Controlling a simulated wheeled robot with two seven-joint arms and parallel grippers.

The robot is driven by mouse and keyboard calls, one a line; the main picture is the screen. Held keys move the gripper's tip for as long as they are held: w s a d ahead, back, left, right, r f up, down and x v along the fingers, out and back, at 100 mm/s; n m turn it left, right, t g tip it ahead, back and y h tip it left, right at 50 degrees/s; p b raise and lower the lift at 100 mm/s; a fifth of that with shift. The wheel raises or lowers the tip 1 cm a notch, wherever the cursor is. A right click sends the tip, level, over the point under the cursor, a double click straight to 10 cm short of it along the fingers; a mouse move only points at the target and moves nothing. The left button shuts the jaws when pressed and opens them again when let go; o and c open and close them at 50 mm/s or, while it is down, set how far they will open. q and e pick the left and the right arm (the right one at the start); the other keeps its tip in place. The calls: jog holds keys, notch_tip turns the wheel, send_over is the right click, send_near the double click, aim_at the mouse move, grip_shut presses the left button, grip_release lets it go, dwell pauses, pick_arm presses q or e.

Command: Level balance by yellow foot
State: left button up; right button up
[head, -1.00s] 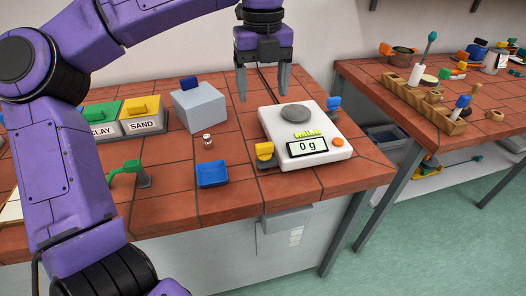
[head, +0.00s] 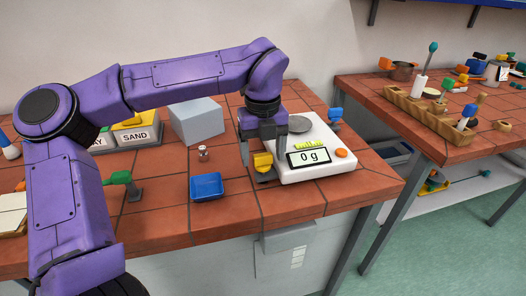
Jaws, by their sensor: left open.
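The white balance (head: 317,174) sits on the tiled bench, its display (head: 309,157) reading 0 g. A yellow-green level strip (head: 310,146) shows above the display, and a grey round pan (head: 299,124) is behind it. The yellow foot (head: 263,161) is at the balance's front left corner. A blue foot (head: 335,115) is at its far right side. My left gripper (head: 262,172) is open and points down at the yellow foot, its fingers around or just beside the knob; I cannot tell whether they touch it. My right gripper is not in view.
A blue tray (head: 207,187) and a small weight (head: 203,153) lie left of the balance. A grey block (head: 197,122) stands behind them. A green-handled tap (head: 125,181) is further left. A second bench with a wooden rack (head: 430,112) stands right, across a gap.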

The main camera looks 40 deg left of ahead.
pick_arm(q)
jog(key=c, duration=1.1)
jog(key=shift+o, duration=0.2)
jog(key=m+p, duration=0.2)
jog(key=m, duration=0.1)
jog(key=m+p, duration=0.1)
jog(key=p, duration=0.1)
jog(key=shift+r+m, duration=0.25)
jog(key=shift+m, duration=0.05)
jog(key=m+p, duration=0.9)
jog(key=p, duration=0.1)
jog(key=shift+w, duration=0.1)
jog(key=shift+f+m+p, duration=0.15)
jog(key=shift+m+p, duration=0.2)
jog(key=shift+m, duration=0.35)
